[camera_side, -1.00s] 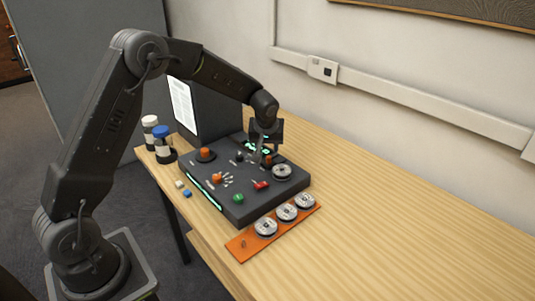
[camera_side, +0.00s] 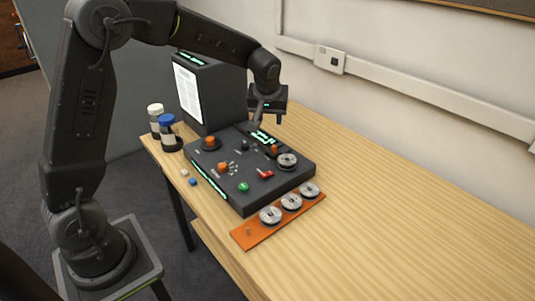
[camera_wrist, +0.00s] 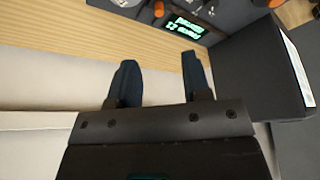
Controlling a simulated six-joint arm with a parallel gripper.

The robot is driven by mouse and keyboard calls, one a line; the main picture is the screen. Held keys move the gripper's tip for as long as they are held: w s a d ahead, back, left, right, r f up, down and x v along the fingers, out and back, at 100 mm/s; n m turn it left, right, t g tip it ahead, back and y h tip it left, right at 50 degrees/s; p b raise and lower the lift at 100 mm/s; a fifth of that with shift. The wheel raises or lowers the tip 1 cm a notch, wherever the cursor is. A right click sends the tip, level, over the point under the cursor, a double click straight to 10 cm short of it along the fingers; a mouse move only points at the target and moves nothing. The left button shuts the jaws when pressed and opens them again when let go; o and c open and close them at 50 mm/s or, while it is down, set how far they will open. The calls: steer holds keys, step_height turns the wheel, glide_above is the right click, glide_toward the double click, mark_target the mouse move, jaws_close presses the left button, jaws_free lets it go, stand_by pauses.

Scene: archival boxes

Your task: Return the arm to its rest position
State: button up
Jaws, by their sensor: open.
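My gripper (camera_side: 267,124) hangs above the back part of a dark control panel (camera_side: 228,184) on the wooden table. In the wrist view my gripper (camera_wrist: 156,75) shows two dark fingers standing apart with nothing between them. The panel carries orange knobs, a green button (camera_side: 243,187), a red switch (camera_side: 266,174), a silver disc (camera_side: 287,160) and a lit green display. The display (camera_wrist: 186,28) also shows at the top of the wrist view. My arm is raised and bent over the table from the left.
An orange strip (camera_side: 240,238) with three silver discs lies in front of the panel. A dark box (camera_side: 218,95) with a white sheet stands behind it. Two capped bottles (camera_side: 170,135) and small blocks sit at the left edge. The table's right side is clear; a wall runs behind.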

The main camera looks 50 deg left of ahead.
steer(key=s+d+r+m+t+h, duration=0.1)
steer(key=s+d+r+m, duration=0.1)
steer(key=s+d+r, duration=0.3)
steer(key=s+d+r+m, duration=0.1)
steer(key=s+r+m, duration=0.15)
steer(key=s, duration=0.55)
steer(key=s+d+m+h, duration=0.1)
steer(key=s+d+m, duration=0.1)
steer(key=s, duration=0.5)
steer(key=s+d+m+t+h, duration=0.1)
steer(key=s+d+m, duration=0.1)
steer(key=s, duration=0.6)
steer(key=shift+d+r, duration=0.2)
steer(key=shift+d, duration=0.05)
steer(key=shift+s, duration=0.1)
